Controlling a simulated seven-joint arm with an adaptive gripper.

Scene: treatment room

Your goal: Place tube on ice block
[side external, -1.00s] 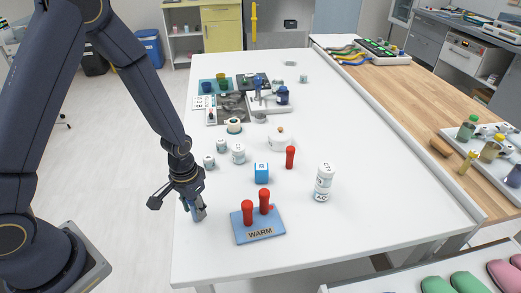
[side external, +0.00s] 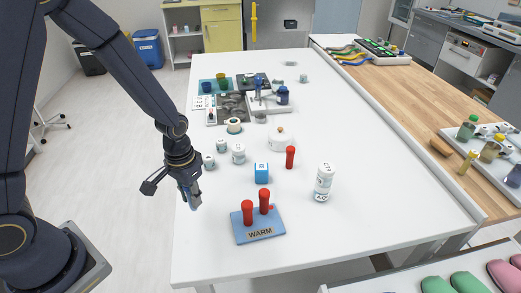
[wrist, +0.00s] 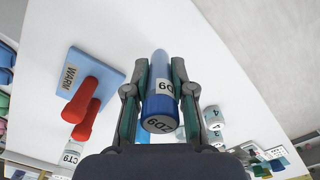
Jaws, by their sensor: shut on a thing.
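My gripper (wrist: 160,95) is shut on a blue tube (wrist: 161,75) with a dark blue cap and a white label. In the side view, my gripper (side external: 187,187) holds the tube's lower end (side external: 194,202) above the table's left edge. I cannot read any block as marked ice. A small blue cube (side external: 261,173) with a pale marking stands behind the WARM block.
On the white table (side external: 350,245), another red-capped tube (side external: 290,157) and a white bottle (side external: 324,183) stand to the right. Several small white jars (side external: 238,154) and a round white container (side external: 281,140) stand farther back. The table's front right is clear.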

